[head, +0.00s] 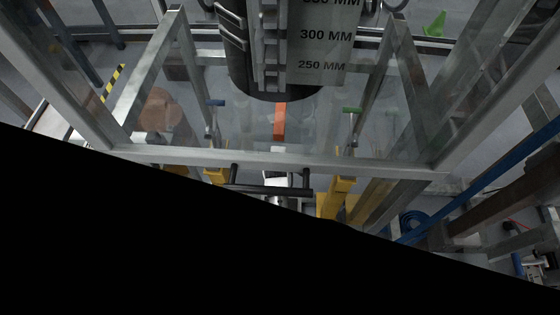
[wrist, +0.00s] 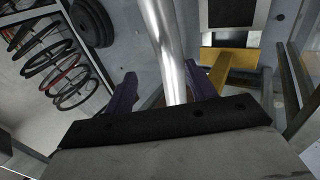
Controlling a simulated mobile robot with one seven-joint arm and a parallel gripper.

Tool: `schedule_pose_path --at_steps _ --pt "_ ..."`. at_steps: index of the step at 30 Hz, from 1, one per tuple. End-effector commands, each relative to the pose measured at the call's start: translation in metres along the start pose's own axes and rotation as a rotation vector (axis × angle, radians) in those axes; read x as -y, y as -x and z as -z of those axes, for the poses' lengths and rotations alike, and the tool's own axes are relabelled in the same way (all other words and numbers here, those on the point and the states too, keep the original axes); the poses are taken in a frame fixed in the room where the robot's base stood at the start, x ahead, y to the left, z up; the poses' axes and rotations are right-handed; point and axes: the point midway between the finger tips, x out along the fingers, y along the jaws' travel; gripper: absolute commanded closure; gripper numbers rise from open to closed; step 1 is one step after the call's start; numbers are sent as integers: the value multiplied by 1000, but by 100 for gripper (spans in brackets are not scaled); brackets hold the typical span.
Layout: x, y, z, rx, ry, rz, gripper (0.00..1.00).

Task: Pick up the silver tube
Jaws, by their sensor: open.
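The silver tube (wrist: 168,50) is a shiny, long rod in the wrist view. It runs from the top edge down to the front of my gripper, leaning slightly. My gripper (wrist: 160,72) has two dark purple fingers, spread apart with one on each side of the tube. The tube passes through the gap between them, nearer the right finger. Its lower end is hidden behind the gripper's dark palm, and I cannot tell whether either finger touches it. I cannot pick out the tube or my gripper in the head view.
A metal frame (head: 290,162) with clear panels fills the head view around a cylinder marked in millimetres (head: 325,68). Yellow posts (head: 335,197) stand below. The wrist view shows a yellow bracket (wrist: 232,62) right of the tube and coiled rings (wrist: 60,72) at left. The head view's lower part is black.

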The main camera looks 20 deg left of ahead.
Motion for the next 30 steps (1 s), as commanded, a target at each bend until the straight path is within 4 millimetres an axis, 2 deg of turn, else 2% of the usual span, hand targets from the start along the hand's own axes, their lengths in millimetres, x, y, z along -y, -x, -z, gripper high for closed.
schedule_pose_path --at_steps 6,18,19,30 --pt "0 0 0 0 -1 -1 45" --pt "0 0 0 0 0 0 98" --pt "0 0 0 0 0 0 100" --pt "-3 2 1 0 0 -3 100"
